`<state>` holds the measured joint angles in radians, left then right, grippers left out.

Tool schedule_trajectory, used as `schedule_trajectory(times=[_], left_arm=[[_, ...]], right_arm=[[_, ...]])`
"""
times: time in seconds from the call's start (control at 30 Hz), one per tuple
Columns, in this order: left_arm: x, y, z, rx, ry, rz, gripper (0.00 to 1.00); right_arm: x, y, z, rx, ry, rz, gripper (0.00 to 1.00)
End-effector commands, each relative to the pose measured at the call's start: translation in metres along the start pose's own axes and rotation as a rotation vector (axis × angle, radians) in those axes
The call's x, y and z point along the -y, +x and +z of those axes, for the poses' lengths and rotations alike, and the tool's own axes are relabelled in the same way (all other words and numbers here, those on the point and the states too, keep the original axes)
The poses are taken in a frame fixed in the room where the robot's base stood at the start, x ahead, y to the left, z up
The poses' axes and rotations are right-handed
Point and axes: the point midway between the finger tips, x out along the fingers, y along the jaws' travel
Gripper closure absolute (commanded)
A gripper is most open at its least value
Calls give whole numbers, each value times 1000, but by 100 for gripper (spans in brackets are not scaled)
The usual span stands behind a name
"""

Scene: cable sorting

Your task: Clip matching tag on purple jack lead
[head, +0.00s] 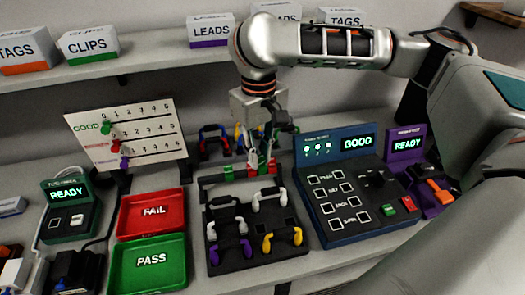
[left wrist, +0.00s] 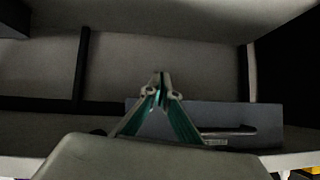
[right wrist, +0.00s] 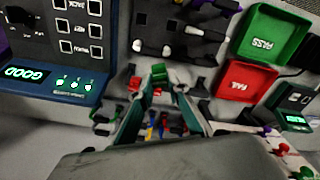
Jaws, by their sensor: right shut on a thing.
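My right gripper (head: 262,150) points down behind the black lead tray (head: 213,264), among small red and green pieces at its back edge. In the right wrist view its fingertips (right wrist: 158,84) are shut on a small green piece (right wrist: 158,71), which looks like a tag or clip. Another green piece (head: 228,172) is to its left in the head view. In the tray, a lead with purple ends (head: 232,250) lies at front left, one with yellow ends (head: 283,240) at front right, and leads with white ends behind. My left gripper (left wrist: 160,78) is shut and empty, away from these things.
A red FAIL tray (head: 152,212) and a green PASS tray (head: 148,264) stand left of the lead tray. A blue tester (head: 345,215) showing GOOD stands right. More coloured leads (head: 213,136) are behind. A marker board (head: 125,135) and a shelf (head: 150,62) with boxes are at the back.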

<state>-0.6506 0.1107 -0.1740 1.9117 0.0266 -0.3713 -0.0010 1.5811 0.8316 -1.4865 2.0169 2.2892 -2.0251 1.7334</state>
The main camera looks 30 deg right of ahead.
Motion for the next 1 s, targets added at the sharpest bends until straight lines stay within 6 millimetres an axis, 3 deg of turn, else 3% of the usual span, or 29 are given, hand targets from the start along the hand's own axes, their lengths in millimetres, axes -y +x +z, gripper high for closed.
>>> schedule_trajectory(times=[0.33,1.0], left_arm=[[6,-3,10,15,18,-1,100],[0,1,0,1,0,0,100]], right_arm=[[28,1,10,1,-450,1,95],[85,3,39,4,-1464,1,95]])
